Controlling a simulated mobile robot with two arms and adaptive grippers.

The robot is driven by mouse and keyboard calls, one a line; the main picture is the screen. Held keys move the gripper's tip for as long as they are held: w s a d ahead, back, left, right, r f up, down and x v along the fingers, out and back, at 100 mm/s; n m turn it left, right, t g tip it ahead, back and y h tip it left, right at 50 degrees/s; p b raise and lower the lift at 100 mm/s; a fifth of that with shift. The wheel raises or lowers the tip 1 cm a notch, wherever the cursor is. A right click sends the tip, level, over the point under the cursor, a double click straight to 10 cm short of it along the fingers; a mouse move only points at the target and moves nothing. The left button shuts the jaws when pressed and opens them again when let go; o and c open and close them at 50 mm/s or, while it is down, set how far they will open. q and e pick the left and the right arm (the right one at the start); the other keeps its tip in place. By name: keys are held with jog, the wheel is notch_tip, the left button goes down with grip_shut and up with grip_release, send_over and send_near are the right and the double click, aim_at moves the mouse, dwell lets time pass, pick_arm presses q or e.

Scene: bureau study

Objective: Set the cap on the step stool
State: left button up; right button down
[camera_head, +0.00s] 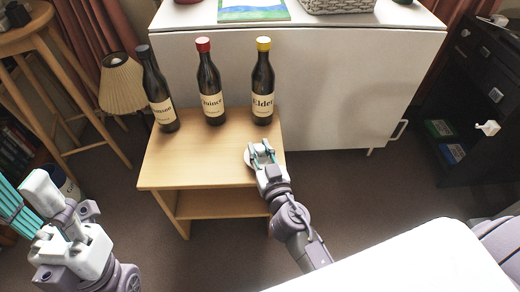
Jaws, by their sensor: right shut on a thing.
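The step stool (205,172) is a light wooden two-level stand in the middle of the view. My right gripper (259,152) is over the right front part of its top. It is shut on a small, pale grey, rounded thing (248,156), taken to be the cap; the fingers hide part of it. I cannot tell whether it touches the stool top. My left gripper (12,207), with teal fingers, is at the left edge, away from the stool and partly cut off.
Three dark bottles stand along the back of the stool top: black-capped (158,92), red-capped (210,88) and yellow-capped (263,85). The front left of the top is bare. A white cabinet (345,85) stands behind, and a wooden bar stool (55,75) and pleated lamp (122,85) at left.

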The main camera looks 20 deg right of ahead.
jog(key=shift+f, duration=0.1)
jog(key=shift+f, duration=0.15)
jog(key=c, duration=0.9)
grip_release()
